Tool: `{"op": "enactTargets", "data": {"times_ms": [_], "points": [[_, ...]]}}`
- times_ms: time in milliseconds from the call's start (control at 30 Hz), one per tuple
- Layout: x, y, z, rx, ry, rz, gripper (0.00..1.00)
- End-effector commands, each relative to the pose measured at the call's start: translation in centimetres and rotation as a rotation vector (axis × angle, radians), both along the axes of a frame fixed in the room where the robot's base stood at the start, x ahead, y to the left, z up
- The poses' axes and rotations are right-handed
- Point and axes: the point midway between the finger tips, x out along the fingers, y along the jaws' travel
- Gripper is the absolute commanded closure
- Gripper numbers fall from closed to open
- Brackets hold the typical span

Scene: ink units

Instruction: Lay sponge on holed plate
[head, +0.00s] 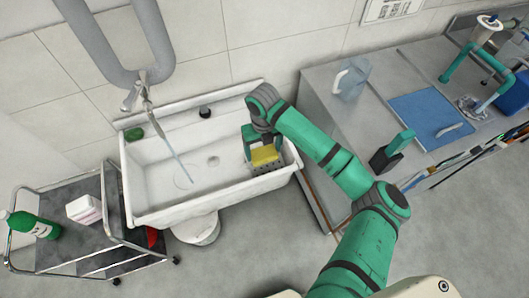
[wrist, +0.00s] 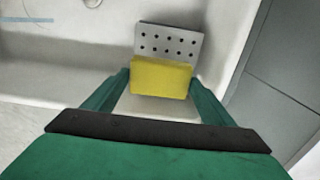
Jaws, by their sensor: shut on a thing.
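The yellow sponge (head: 265,155) is between the fingers of my gripper (head: 262,148), at the right end of the sink. In the wrist view the sponge (wrist: 161,78) sits between the two green fingers, and my gripper (wrist: 162,84) is shut on it. The grey holed plate (wrist: 168,42) shows just beyond the sponge, with rows of dark holes. In the head view only a strip of the plate (head: 268,168) shows below the sponge. The sponge covers the plate's near part, and I cannot tell whether they touch.
The white sink (head: 160,218) surrounds the plate; water runs from the tap (head: 146,76) into its left half. A green item (head: 134,133) and a dark item (head: 205,112) lie at its back. A trolley (head: 65,195) stands left and a metal counter (head: 318,120) right.

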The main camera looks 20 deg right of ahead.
Motion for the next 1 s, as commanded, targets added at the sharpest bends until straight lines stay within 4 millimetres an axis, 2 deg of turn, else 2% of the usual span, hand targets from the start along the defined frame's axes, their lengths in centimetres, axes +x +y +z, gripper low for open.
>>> {"op": "enactTargets", "data": {"times_ms": [267,500,867,900,967,1000], "points": [[1.0,-0.9,-1.5,0.000,0.000,-0.003,0.41],[1.0,-0.9,-4.4,0.001,0.001,-0.005,0.41],[1.1,-0.7,-4.8,-0.001,0.000,0.001,0.41],[1.1,-0.7,-4.8,-0.001,-0.001,0.001,0.18],[1.1,-0.7,-4.8,-0.001,-0.001,0.001,0.04],[1.1,-0.7,-4.8,-0.001,-0.001,0.001,0.04]]}}
